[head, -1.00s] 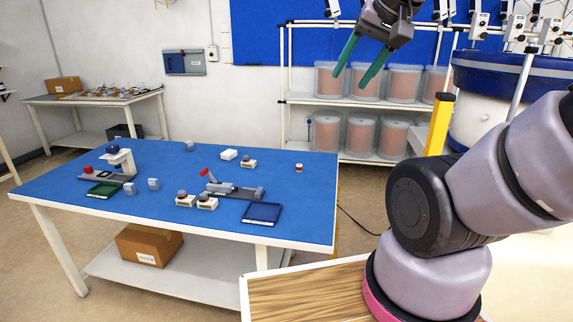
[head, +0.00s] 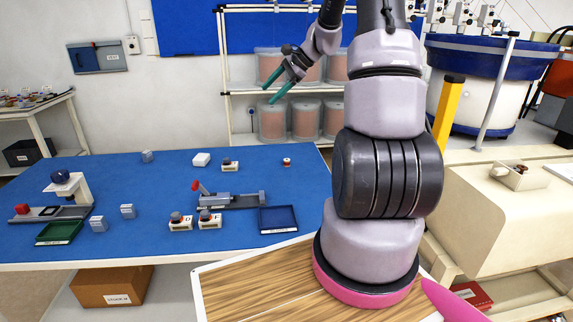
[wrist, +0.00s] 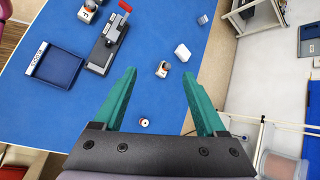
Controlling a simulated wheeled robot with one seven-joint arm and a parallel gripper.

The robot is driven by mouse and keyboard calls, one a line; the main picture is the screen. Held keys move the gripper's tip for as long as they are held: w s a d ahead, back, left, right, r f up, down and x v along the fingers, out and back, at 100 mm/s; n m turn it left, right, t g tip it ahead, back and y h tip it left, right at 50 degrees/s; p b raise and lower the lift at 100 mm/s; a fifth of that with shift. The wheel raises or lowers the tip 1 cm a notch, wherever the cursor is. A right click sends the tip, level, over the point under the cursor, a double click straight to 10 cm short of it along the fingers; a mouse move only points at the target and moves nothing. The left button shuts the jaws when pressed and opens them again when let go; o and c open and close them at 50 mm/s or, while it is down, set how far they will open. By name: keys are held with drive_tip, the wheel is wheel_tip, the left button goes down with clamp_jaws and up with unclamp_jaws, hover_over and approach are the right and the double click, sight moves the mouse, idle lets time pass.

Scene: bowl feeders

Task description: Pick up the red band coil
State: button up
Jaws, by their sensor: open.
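A small round coil with a red band (head: 286,162) stands alone on the blue table top (head: 330,165) near its back right. I take it for the red band coil. My gripper (head: 267,95) is open and empty, with two green fingers. In the head view it hangs well above the table, behind and left of my upper arm. The wrist view shows both fingers (wrist: 160,73) spread above the table, apart from the coil.
A grey fixture with a red lever (head: 228,200), a blue tray (head: 278,219), a green tray (head: 60,232) and several small blocks and holders stand on the table. A white box (head: 201,159) is at the back. Shelves with bins (head: 272,122) stand behind. Table around the coil is clear.

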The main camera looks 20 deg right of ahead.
drive_tip(key=w+d+f+m+t, duration=0.1)
drive_tip(key=w+d+f+m, duration=0.1)
drive_tip(key=w+d+f, duration=0.3)
drive_tip(key=d+f+m+t+y, duration=0.1)
drive_tip(key=d+f+m, duration=0.15)
drive_tip(key=f, duration=0.35)
drive_tip(key=w+d+f+m+t, duration=0.1)
drive_tip(key=w+d+f+m, duration=0.1)
drive_tip(key=w+d+f, duration=0.3)
drive_tip(key=m+t, duration=0.3)
drive_tip(key=m, duration=0.3)
approach(290, 167)
drive_tip(key=shift+h, duration=0.3)
wheel_tip(290, 167, up, 5)
drive_tip(key=shift+s+a+f, duration=0.1)
drive_tip(key=shift+s+f, duration=0.05)
drive_tip(key=shift+f, duration=0.35)
drive_tip(key=shift+m, duration=0.25)
drive_tip(key=x, duration=1)
drive_tip(key=shift+w+f, duration=0.2)
drive_tip(key=shift+w, duration=0.05)
clamp_jaws()
